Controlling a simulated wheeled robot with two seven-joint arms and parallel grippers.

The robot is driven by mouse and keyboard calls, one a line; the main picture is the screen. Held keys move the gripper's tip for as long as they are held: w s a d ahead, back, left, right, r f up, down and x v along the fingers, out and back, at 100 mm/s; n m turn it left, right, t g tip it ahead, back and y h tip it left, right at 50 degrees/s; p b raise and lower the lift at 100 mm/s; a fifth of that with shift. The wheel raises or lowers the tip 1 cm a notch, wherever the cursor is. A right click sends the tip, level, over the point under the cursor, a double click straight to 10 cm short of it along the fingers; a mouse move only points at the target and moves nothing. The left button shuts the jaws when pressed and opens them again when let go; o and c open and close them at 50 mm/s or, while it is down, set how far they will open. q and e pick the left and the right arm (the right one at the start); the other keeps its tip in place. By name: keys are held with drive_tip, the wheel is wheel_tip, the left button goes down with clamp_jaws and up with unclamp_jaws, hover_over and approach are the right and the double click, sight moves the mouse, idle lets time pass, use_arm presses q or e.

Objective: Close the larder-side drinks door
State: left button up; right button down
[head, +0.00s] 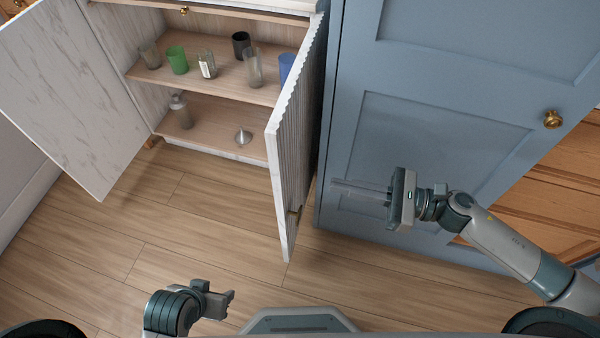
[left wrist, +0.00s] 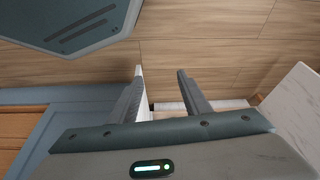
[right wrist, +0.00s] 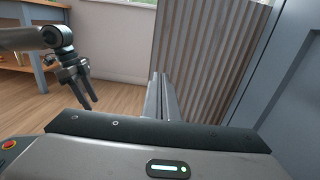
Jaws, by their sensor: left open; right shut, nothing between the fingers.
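The larder-side drinks door (head: 288,150) is white with a fluted outer face and stands swung open, jutting toward me beside the blue larder. Its fluted face also fills the middle of the right wrist view (right wrist: 210,55). My right gripper (head: 336,187) is shut and empty. It is in front of the larder, right of the door, with its fingers pointing at the fluted face; I cannot tell whether they touch it. My left gripper (head: 230,298) is open and empty, low over the floor, left of the door's free edge.
The drinks cabinet's other door (head: 70,95) stands open at the left. Inside, several cups and glasses stand on the shelf (head: 215,80), with a bottle (head: 180,110) and a small metal funnel (head: 243,136) below. The blue larder (head: 440,110) is shut. The wooden floor (head: 190,220) is clear.

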drive_tip(key=p, duration=0.1)
approach(284, 173)
drive_tip(key=a, duration=0.2)
drive_tip(key=p+x, duration=0.1)
drive_tip(key=x, duration=0.2)
drive_tip(key=shift+w+r, duration=0.1)
drive_tip(key=shift+w, duration=0.1)
use_arm(q)
drive_tip(key=shift+g, duration=0.5)
drive_tip(key=shift+s+a+f, duration=0.1)
drive_tip(key=shift+a+f, duration=0.15)
drive_tip(key=shift+f, duration=0.45)
drive_tip(key=shift+a+f, duration=0.25)
drive_tip(key=shift+f, duration=0.45)
drive_tip(key=shift+s+a+f, duration=0.1)
drive_tip(key=shift+a+f, duration=0.15)
drive_tip(key=shift+f, duration=0.45)
use_arm(e)
drive_tip(key=shift+w+a, duration=0.2)
drive_tip(key=shift+a, duration=0.45)
use_arm(q)
drive_tip(key=shift+w+r, duration=0.1)
use_arm(e)
drive_tip(key=shift+a, duration=0.15)
